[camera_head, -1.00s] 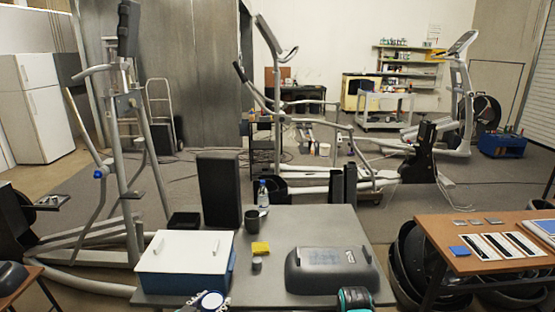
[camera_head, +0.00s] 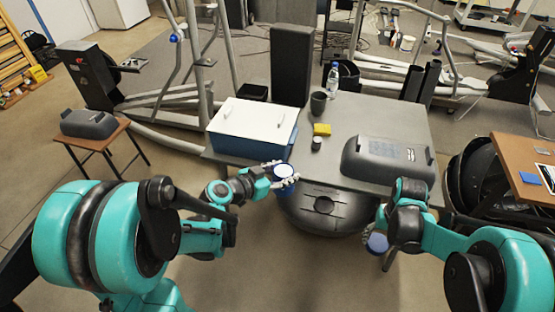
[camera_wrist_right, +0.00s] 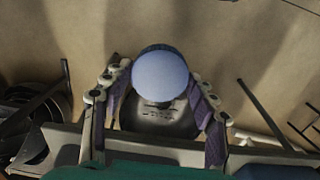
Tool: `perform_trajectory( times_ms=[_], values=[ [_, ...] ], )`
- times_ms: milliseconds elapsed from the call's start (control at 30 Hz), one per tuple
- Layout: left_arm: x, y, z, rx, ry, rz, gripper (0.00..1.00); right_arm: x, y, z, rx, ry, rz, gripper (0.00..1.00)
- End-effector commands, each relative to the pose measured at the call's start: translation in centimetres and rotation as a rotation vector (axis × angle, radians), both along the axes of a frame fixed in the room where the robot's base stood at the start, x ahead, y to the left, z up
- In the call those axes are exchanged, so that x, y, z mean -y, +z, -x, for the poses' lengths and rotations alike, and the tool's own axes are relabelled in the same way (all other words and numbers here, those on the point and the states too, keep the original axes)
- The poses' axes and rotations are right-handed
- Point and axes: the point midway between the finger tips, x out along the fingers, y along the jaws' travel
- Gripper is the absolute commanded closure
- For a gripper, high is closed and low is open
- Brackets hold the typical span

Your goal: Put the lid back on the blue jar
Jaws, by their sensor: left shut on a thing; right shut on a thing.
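The blue jar (camera_head: 284,172) is in my left gripper (camera_head: 287,178), at the front edge of the grey table. Its round top faces up, and the pale fingers close around its side. My right gripper (camera_head: 380,248) is lower and to the right, in front of the table edge, and is shut on a round blue lid (camera_head: 377,243). In the right wrist view the lid (camera_wrist_right: 160,74) shows as a smooth pale-blue disc between the fingertips. Lid and jar are well apart. The jar's lower part is mostly hidden.
A dark rounded part (camera_head: 325,207) lies below the front edge. The floor in front is open.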

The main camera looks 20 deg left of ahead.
Motion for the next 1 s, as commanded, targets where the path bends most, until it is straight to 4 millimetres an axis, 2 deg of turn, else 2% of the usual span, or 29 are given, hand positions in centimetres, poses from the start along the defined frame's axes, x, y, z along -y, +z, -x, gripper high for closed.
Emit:
perform_trajectory(
  times_ms=[400, 600, 800, 1000],
  values=[
    [8.3, -4.8, -1.4, 0.002, -0.563, 0.000, 1.00, 0.0, 0.0, 0.0, 0.000, 0.000, 0.000, 0.61],
    [11.5, -6.6, -1.8, 0.001, -0.775, 0.000, 1.00, 0.0, 0.0, 0.0, 0.000, 0.000, 0.000, 0.61],
    [12.8, -7.3, -1.9, 0.001, -0.869, 0.000, 1.00, 0.0, 0.0, 0.0, 0.000, 0.000, 0.000, 0.61],
    [13.0, -7.4, -1.8, 0.000, -0.880, 0.000, 1.00, 0.0, 0.0, 0.0, 0.000, 0.000, 0.000, 0.61]
  ],
)
